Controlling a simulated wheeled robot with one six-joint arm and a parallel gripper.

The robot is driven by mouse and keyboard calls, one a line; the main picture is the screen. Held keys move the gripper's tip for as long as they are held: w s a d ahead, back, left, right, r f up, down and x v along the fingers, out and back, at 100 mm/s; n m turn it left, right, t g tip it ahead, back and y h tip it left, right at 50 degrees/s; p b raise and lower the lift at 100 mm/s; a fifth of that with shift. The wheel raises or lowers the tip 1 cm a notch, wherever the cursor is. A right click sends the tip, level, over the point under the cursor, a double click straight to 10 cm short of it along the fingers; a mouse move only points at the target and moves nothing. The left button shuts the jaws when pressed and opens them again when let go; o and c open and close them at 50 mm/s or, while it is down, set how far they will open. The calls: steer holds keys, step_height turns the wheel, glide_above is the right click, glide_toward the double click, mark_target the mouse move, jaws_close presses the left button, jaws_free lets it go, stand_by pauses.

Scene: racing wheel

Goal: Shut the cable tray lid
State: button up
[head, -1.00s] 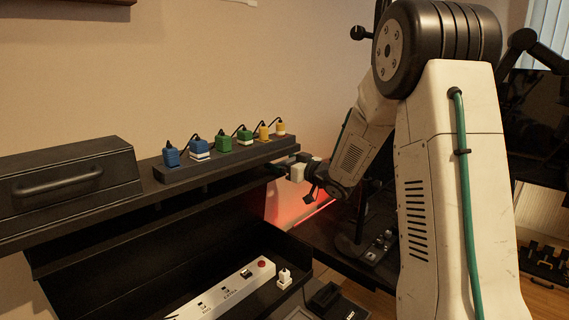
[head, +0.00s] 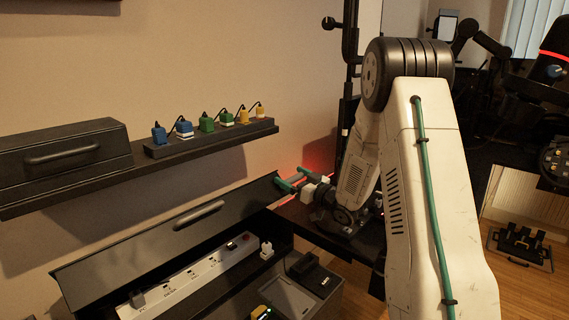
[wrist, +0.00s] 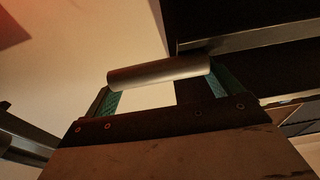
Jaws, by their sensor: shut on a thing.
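The dark cable tray lid (head: 150,248) stands tilted open along the back of the tray. Its bar handle (head: 200,216) faces me in the head view. My gripper (head: 291,184), with green fingers, is at the lid's upper right corner, well right of that handle. In the wrist view, my gripper (wrist: 160,75) is shut on a grey round bar (wrist: 158,72), held end to end between the green fingers. I cannot tell what the bar belongs to. The open tray holds a white power strip (head: 205,268) and a white plug (head: 266,250).
A wall shelf (head: 210,140) above the lid carries several blue, green and yellow plugs and a dark closed box (head: 60,150) with a handle. A dark case (head: 312,279) lies right of the tray. My arm fills the right.

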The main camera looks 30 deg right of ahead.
steer(key=s+f, duration=0.1)
steer(key=f, duration=0.2)
steer(key=s+f, duration=0.1)
steer(key=f, duration=0.2)
steer(key=s+d+f, duration=0.1)
steer(key=f, duration=0.2)
steer(key=shift+s, duration=0.4)
steer(key=shift+c, duration=0.7)
steer(key=shift+a+f, duration=0.15)
steer(key=shift+f, duration=0.1)
steer(key=c, duration=0.6)
steer(key=shift+s+f, duration=0.15)
steer(key=shift+f, duration=0.05)
steer(key=c, duration=0.3)
steer(key=shift+d+f, duration=0.25)
steer(key=shift+f, duration=0.1)
jaws_close()
jaws_free()
steer(key=shift+w+f, duration=0.15)
steer(key=shift+w, duration=0.05)
steer(key=o, duration=0.6)
steer(key=shift+w+f, duration=0.1)
steer(key=shift+w, duration=0.1)
steer(key=shift+c, duration=0.2)
steer(key=o, duration=0.7)
steer(key=shift+s+d, duration=0.1)
steer(key=shift+d, duration=0.05)
steer(key=shift+s+a, duration=0.1)
steer(key=shift+a, duration=0.15)
steer(key=shift+c, duration=1.1)
